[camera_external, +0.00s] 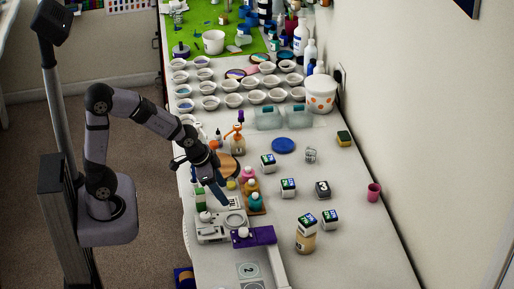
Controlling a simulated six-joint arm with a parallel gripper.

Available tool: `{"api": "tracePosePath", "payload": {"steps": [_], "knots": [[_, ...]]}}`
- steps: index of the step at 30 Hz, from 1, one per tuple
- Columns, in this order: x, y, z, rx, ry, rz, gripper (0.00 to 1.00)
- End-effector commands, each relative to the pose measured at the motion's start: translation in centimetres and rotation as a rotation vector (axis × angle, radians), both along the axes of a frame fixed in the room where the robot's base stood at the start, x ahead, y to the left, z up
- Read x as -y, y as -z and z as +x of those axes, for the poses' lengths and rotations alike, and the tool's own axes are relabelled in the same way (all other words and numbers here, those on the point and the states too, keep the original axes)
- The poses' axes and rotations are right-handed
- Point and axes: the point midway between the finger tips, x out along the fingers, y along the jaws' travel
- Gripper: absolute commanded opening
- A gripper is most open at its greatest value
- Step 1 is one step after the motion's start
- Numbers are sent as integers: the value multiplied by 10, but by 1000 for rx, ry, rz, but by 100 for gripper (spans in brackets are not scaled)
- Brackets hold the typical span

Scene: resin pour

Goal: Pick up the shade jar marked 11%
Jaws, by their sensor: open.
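Several small white jars with dark, printed lids stand on the right half of the table: one by the blue disc (268,163), one mid-table (288,188) and one at the front right (330,219). The lid print is too small to read, so I cannot tell which jar is marked 11%. My gripper (219,192) is open above the left side of the table, left of the jars and apart from them. Its fingers point down near small colored bottles.
White bowls (233,100) fill the back. A pink cup (374,192) stands at the right edge. The right front is clear.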

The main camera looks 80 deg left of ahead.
Motion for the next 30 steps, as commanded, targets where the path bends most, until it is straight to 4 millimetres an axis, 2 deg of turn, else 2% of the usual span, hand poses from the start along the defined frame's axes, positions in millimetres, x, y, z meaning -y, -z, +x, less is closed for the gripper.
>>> {"api": "tracePosePath", "payload": {"steps": [1,3,6,7,12,19,30], "knots": [[-20,4,25,70,-18,31,56],[-46,-4,63,190,-29,76,56],[-81,-18,110,358,-34,134,56],[-83,0,114,388,-39,128,56],[-89,26,147,582,-36,70,56],[-77,41,164,734,-7,-54,56],[-69,42,169,782,7,-112,56]]}}
